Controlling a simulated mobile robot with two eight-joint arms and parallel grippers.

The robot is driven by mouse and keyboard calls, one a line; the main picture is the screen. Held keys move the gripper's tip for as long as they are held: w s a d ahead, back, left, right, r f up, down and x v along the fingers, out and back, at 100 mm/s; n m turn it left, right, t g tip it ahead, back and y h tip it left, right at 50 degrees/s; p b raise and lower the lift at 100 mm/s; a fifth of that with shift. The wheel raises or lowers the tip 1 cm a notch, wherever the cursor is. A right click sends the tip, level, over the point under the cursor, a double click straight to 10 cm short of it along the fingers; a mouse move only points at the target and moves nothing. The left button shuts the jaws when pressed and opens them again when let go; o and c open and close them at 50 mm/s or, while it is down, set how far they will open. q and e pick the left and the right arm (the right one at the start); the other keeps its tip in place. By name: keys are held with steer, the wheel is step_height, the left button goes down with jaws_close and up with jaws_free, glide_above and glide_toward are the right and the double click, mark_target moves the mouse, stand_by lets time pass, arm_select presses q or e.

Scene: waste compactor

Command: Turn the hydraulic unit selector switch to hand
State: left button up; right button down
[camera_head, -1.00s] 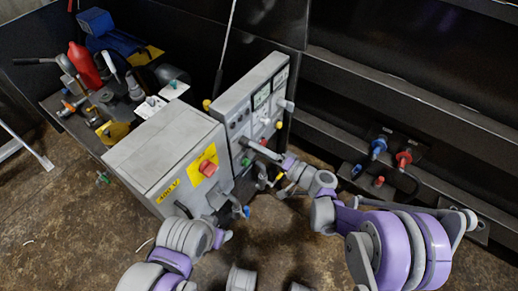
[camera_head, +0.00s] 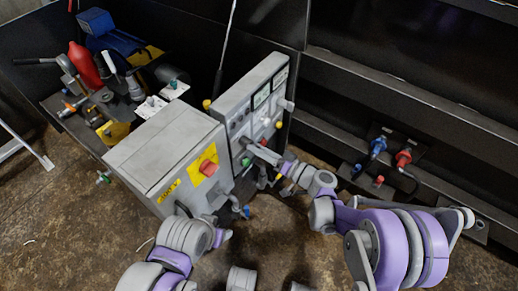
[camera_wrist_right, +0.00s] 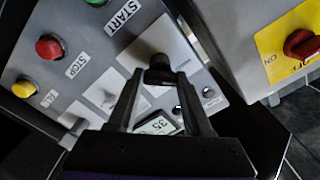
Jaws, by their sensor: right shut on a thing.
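The selector switch is a black knob (camera_wrist_right: 158,70) on a pale plate on the grey control panel (camera_wrist_right: 112,45), in the right wrist view. My right gripper (camera_wrist_right: 159,78) is shut on this knob, with one finger on each side of it. The position words on the plate are too small to read. In the head view, the right gripper (camera_head: 254,150) is against the front of the control panel (camera_head: 243,112) and hides the knob. My left arm reaches to the lower front of the grey cabinet; the left gripper (camera_head: 228,208) is there, and its fingers are unclear.
Beside the knob are a green START button (camera_wrist_right: 97,2), a red STOP button (camera_wrist_right: 49,48), a yellow lamp (camera_wrist_right: 23,88) and a small display (camera_wrist_right: 157,125). A red rotary switch on a yellow plate (camera_head: 207,167) is on the neighbouring cabinet (camera_head: 160,140). Hose couplings (camera_head: 378,147) are at the right.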

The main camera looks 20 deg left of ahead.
steer(key=shift+c, duration=1.6)
jaws_free()
steer(key=shift+d, duration=0.1)
steer(key=p+v, duration=0.1)
steer(key=v, duration=0.9)
steer(key=shift+d, duration=0.3)
steer(key=shift+s+r, duration=0.1)
steer(key=shift+s, duration=0.05)
